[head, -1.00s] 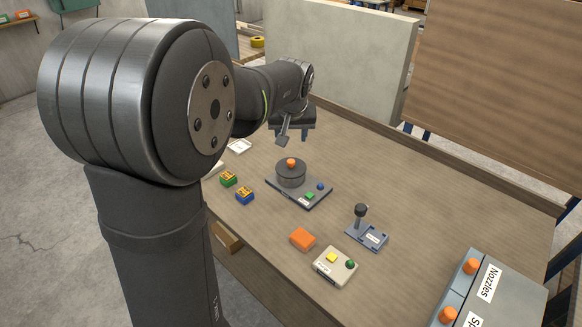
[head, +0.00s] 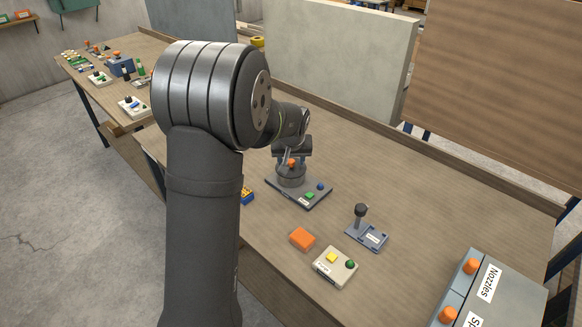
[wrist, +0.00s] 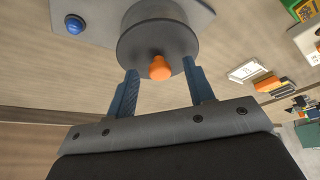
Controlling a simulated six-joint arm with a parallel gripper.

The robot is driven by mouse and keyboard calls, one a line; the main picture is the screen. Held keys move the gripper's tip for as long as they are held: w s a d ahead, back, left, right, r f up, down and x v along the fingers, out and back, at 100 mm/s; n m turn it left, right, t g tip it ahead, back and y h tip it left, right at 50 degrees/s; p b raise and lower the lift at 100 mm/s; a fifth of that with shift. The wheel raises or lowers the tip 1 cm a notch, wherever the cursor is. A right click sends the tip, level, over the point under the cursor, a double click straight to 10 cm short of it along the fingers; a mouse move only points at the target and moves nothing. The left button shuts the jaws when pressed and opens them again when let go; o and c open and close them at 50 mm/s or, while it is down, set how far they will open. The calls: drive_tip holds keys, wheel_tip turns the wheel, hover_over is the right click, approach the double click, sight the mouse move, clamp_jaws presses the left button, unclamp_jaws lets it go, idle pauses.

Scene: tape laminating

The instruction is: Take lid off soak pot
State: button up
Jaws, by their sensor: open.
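The soak pot (head: 291,181) is a dark grey round pot on a grey base plate (head: 312,200) with a green and a blue button. Its lid (wrist: 157,33) is dark, with an orange knob (head: 291,162) on top. In the wrist view, the knob (wrist: 160,68) sits between and a little beyond the two blue fingers. My gripper (wrist: 159,80) is open, with its fingertips close to the lid's edge. I cannot tell whether they touch it. In the head view, my gripper (head: 290,160) is over the pot and partly hides the lid.
To the right of the pot stand a blue-grey fixture (head: 368,236) with a black-topped post, an orange block (head: 302,238) and a white button box (head: 335,267). A grey Nozzles box (head: 490,290) is at the front right.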

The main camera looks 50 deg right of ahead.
drive_tip(key=shift+f, duration=0.2)
drive_tip(key=shift+c, duration=0.5)
clamp_jaws()
drive_tip(key=shift+r, duration=0.1)
